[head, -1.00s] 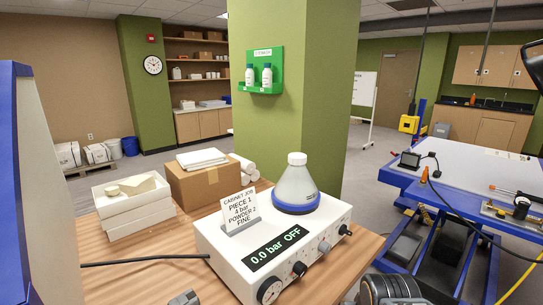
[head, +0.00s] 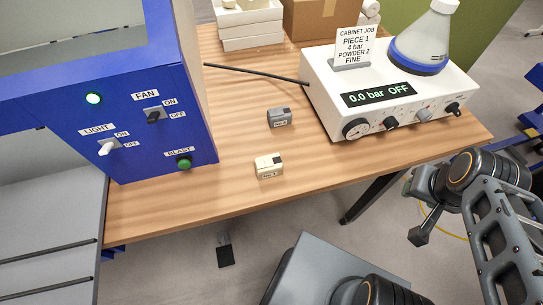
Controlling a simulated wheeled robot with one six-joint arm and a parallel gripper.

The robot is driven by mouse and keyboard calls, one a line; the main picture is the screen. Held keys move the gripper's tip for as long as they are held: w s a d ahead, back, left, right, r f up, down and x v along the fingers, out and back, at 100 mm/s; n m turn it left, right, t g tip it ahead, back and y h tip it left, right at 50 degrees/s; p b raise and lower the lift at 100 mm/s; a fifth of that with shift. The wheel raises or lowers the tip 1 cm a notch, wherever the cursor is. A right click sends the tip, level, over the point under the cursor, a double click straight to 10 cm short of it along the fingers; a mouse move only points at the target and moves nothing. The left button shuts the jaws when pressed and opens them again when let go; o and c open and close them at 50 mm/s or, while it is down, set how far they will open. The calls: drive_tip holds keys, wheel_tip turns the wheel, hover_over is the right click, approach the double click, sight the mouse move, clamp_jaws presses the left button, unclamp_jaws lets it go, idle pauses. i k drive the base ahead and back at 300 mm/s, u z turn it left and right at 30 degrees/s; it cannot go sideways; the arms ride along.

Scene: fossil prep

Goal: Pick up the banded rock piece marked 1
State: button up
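Two small block-like pieces lie apart on the wooden bench. A grey piece (head: 279,117) lies near the front left of the white blasting unit. A cream piece (head: 268,167) lies nearer the bench's front edge. Each has a small white label on its front, too small to read surely, and I cannot make out clear banding on either. My arm is at the right, beyond the bench's front edge. The part that looks like my gripper (head: 418,215) is partly seen there, well away from both pieces. I cannot tell whether its fingers are open.
The white unit (head: 330,98) reads "0.0 bar OFF" and carries a job card (head: 354,45) for piece 1. A blue cabinet (head: 165,90) with FAN, LIGHT and BLAST controls stands at the left. A black hose (head: 255,73) crosses behind the pieces. The wood around them is clear.

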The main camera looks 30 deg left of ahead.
sight(269, 166)
drive_tip(key=k, duration=0.4)
drive_tip(key=u, duration=1.25)
drive_tip(key=i, duration=0.4)
drive_tip(key=u, duration=0.2)
